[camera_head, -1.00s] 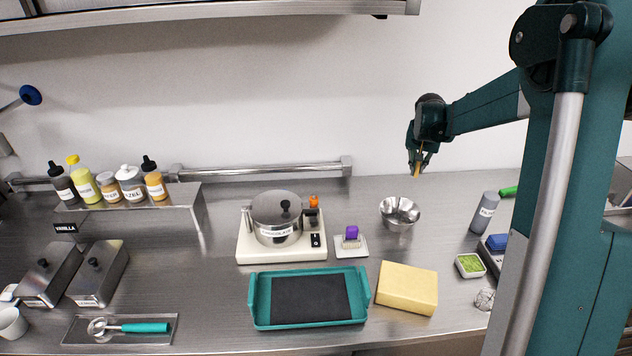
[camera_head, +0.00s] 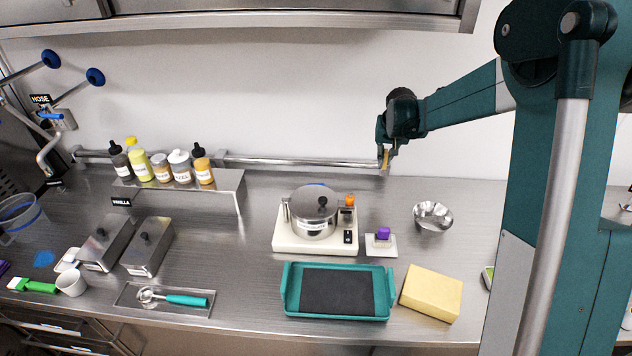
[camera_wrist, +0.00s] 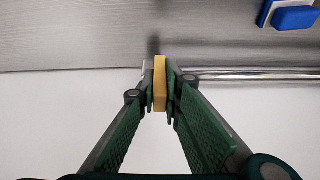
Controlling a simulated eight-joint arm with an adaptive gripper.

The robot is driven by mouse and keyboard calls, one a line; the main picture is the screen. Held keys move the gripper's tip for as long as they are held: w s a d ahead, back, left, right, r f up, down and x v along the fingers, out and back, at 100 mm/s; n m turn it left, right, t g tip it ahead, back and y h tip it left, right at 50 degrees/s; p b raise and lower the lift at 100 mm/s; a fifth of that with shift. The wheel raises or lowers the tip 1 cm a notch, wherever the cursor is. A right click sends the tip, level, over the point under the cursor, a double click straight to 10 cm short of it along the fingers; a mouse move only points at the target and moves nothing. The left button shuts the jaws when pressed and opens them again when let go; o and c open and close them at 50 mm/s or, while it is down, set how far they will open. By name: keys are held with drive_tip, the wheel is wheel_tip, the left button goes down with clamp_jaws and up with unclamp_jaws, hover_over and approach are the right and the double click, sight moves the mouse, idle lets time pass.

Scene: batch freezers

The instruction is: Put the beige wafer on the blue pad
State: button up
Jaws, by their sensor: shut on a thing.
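My gripper (camera_head: 384,160) is raised in front of the back wall, above the rear of the counter. It is shut on the beige wafer (camera_wrist: 160,84), which looks yellow-tan and stands edge-on between the fingertips in the wrist view. A flat blue patch (camera_head: 44,258), perhaps the blue pad, lies at the far left of the counter, far from my gripper. A blue block (camera_wrist: 295,18) with a pale edge shows at the top right of the wrist view. I cannot tell which blue thing is the pad.
A pot (camera_head: 314,215) on a cream hot plate, a purple block (camera_head: 383,233), a metal bowl (camera_head: 433,217), a teal tray (camera_head: 388,292) and a yellow slab (camera_head: 431,292) stand below. Bottles on a raised shelf (camera_head: 225,181) and lidded metal bins (camera_head: 147,247) are left. A rail (camera_head: 300,162) runs behind.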

drive_tip(key=s+a+r+n+y+p, duration=0.1)
drive_tip(key=s+a+n+p, duration=0.1)
drive_tip(key=a, duration=1)
drive_tip(key=s+a+r+n+y+p, duration=0.1)
drive_tip(key=a+n+p, duration=0.2)
drive_tip(key=a, duration=1)
drive_tip(key=shift+s+a+r, duration=0.2)
drive_tip(key=shift+s+r, duration=0.15)
drive_tip(key=shift+r, duration=0.05)
drive_tip(key=shift+f+p, duration=0.4)
drive_tip(key=shift+f, duration=2.75)
drive_tip(key=shift+f, duration=1.85)
drive_tip(key=shift+f, duration=0.2)
drive_tip(key=o, duration=0.7)
